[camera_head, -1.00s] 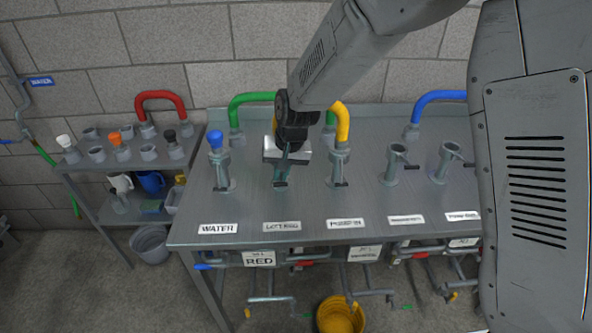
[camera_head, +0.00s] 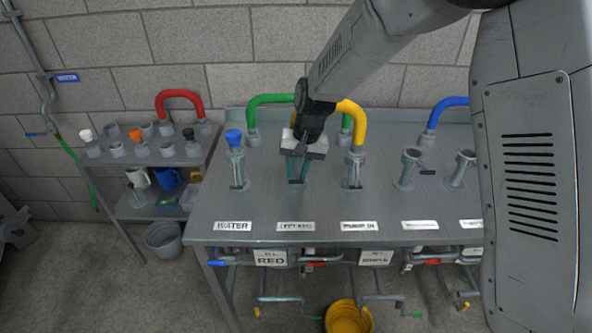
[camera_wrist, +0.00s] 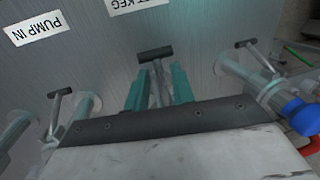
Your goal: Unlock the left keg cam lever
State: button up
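The left keg cam lever (camera_wrist: 155,54) is a dark T-bar on a grey stem, seen in the wrist view beside the partly cut-off keg label. My gripper (camera_wrist: 158,86) has two teal fingers, one on each side of the lever's stem, with a visible gap between them. The T-bar sticks out past the fingertips. In the head view my gripper (camera_head: 297,172) points down at the station behind the LEFT KEG label (camera_head: 296,226). The wrist and fingers hide most of that station there. Contact with the stem cannot be told.
The water station with its blue knob (camera_head: 234,138) stands close on the left, and the pump-in station (camera_head: 354,168) close on the right. Coloured hoses, including a green one (camera_head: 266,98), arch behind. A shelf (camera_head: 140,160) stands left. The bench front (camera_head: 265,205) is clear.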

notch_tip(320, 180, up, 8)
jog(key=d, duration=0.1)
jog(key=shift+d+f, duration=0.15)
jog(key=shift+d, duration=0.15)
dwell(0.3)
jog(key=shift+o, duration=0.2)
jog(key=shift+f, duration=0.1)
